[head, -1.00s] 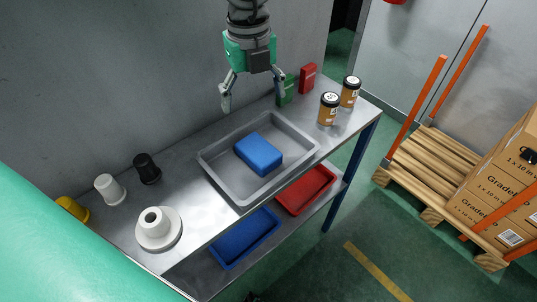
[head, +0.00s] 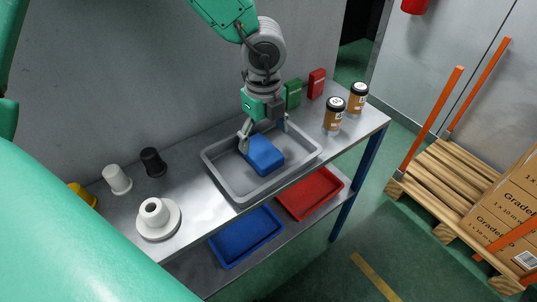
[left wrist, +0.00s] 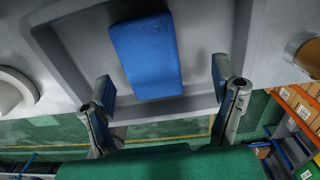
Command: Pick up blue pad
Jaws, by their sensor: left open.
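The blue pad (head: 265,155) lies flat in the grey tray (head: 238,194) on the metal table. My left gripper (head: 264,140) is over the tray at the pad's far side, with its fingers spread. In the left wrist view the blue pad (left wrist: 145,55) shows ahead, between the lines of the two open fingers (left wrist: 166,95), and nothing is held. I cannot tell whether a finger touches the pad. My right gripper is not in view.
Two brown jars (head: 334,114) and green (head: 293,93) and red (head: 316,84) boxes stand right of the tray. A white spindle (head: 157,215) and black (head: 152,162) and white (head: 117,179) cups stand left. Blue (head: 245,236) and red (head: 309,193) trays lie on the shelf below.

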